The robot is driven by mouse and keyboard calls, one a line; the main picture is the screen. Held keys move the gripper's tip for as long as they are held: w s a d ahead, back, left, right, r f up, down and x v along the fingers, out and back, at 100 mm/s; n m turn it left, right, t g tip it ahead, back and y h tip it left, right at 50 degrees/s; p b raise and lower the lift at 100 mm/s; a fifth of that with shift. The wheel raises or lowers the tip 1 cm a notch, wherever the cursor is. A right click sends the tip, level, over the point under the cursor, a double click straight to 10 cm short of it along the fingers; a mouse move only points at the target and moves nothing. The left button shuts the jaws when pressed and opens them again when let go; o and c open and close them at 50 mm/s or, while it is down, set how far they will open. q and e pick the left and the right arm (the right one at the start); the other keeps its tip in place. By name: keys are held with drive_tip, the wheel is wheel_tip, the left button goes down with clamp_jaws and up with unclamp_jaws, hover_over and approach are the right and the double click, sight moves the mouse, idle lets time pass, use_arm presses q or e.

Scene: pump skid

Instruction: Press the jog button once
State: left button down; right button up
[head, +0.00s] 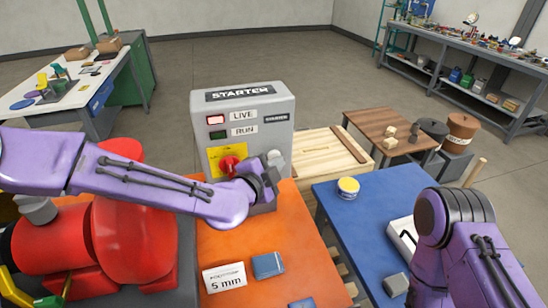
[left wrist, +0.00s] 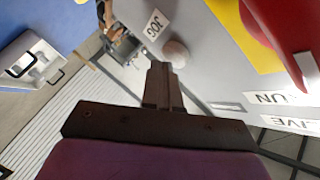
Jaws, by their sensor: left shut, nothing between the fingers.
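The grey starter box (head: 243,97) stands at the far end of the orange bench. The pale round jog button (left wrist: 177,53) is on its face, beside a JOG label (left wrist: 154,25) in the left wrist view. The button also shows in the head view (head: 274,158), just above my left gripper (head: 268,182). My left gripper is shut and empty. In the left wrist view its fingertips (left wrist: 160,68) are right by the button and slightly overlap its edge. I cannot tell whether they touch. My right arm is at the right, but its gripper is out of frame.
A red switch (head: 230,163) on a yellow plate is left of the button. LIVE and RUN lamps are above it. A red pump (head: 135,240) lies under my left arm. A wooden crate (head: 318,158) and a blue table (head: 345,225) are to the right.

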use_arm(q)
drive_tip(key=shift+w+a, duration=0.1)
drive_tip(key=shift+w, duration=0.15)
idle(0.5)
drive_tip(key=shift+s+d, duration=0.3)
drive_tip(key=shift+s, duration=0.55)
drive_tip(key=shift+s+d+p, duration=0.1)
drive_tip(key=shift+s+d, duration=0.15)
drive_tip(key=shift+s, duration=0.55)
drive_tip(key=shift+s+d+p, duration=0.15)
drive_tip(key=shift+s+d, duration=0.1)
drive_tip(key=shift+s, duration=0.5)
drive_tip(key=shift+s+d+p, duration=0.1)
drive_tip(key=shift+s+d, duration=0.15)
drive_tip(key=shift+s, duration=0.55)
